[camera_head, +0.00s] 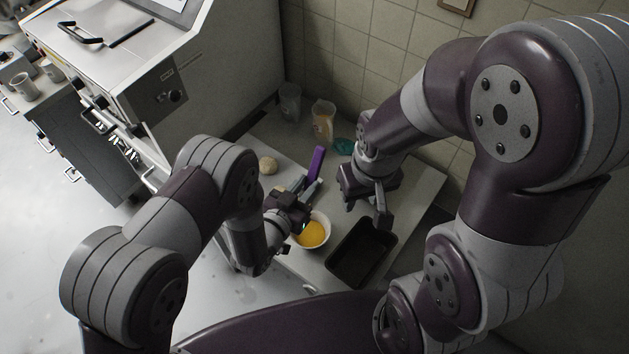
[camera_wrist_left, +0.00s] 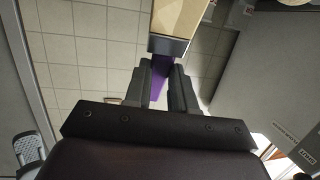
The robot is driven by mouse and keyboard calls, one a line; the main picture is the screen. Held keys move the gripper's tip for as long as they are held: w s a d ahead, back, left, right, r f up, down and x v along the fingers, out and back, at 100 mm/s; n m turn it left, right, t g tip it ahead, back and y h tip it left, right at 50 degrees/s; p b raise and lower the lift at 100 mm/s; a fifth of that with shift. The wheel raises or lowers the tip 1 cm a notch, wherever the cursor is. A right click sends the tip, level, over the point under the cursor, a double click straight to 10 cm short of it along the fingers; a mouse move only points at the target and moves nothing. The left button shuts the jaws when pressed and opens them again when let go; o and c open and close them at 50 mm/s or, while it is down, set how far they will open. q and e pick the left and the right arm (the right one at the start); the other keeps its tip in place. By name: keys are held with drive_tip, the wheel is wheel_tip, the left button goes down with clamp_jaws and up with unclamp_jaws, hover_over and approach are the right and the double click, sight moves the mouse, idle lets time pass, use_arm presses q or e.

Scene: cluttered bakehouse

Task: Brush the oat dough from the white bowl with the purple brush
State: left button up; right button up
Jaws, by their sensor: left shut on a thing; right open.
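In the left wrist view, the purple handle (camera_wrist_left: 159,84) lies between the fingers, with a grey ferrule and pale tan bristles beyond. The white bowl (camera_head: 327,238) holds yellow liquid and sits just below the left gripper in the picture, partly hidden by it. A round pale lump, which looks like the oat dough (camera_head: 268,165), lies on the bench up and left of that gripper. My right gripper (camera_head: 367,207) is open and empty above the bench.
A dark baking tin (camera_head: 361,252) stands right of the bowl. A clear container (camera_head: 323,118), a clear cup (camera_head: 289,102) and a teal round item (camera_head: 343,146) stand near the tiled wall. A large white machine (camera_head: 190,75) stands left of the bench (camera_head: 412,196).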

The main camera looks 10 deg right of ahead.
use_arm(q)
drive_tip(key=shift+m+h, duration=0.4)
drive_tip(key=shift+h, duration=0.3)
drive_tip(key=f+b, duration=0.3)
drive_tip(key=s+f+b, duration=0.1)
drive_tip(key=f+b, duration=0.2)
drive_tip(key=s+d+f+b, duration=0.1)
drive_tip(key=f+b, duration=0.1)
drive_tip(key=f, duration=0.1)
drive_tip(key=shift+s+d+b, duration=0.1)
drive_tip(key=shift+s+b, duration=0.15)
drive_tip(key=shift+b, duration=0.15)
drive_tip(key=shift+r, duration=0.1)
use_arm(e)
wheel_tip(320, 180, down, 8)
drive_tip(key=shift+s+a, duration=0.15)
drive_tip(key=shift+a, duration=0.2)
use_arm(q)
wheel_tip(320, 180, up, 9)
drive_tip(key=p, duration=0.7)
drive_tip(key=shift+r+p, duration=0.2)
drive_tip(key=shift+p, duration=0.1)
use_arm(e)
wheel_tip(320, 180, up, 7)
drive_tip(key=shift+r, duration=0.15)
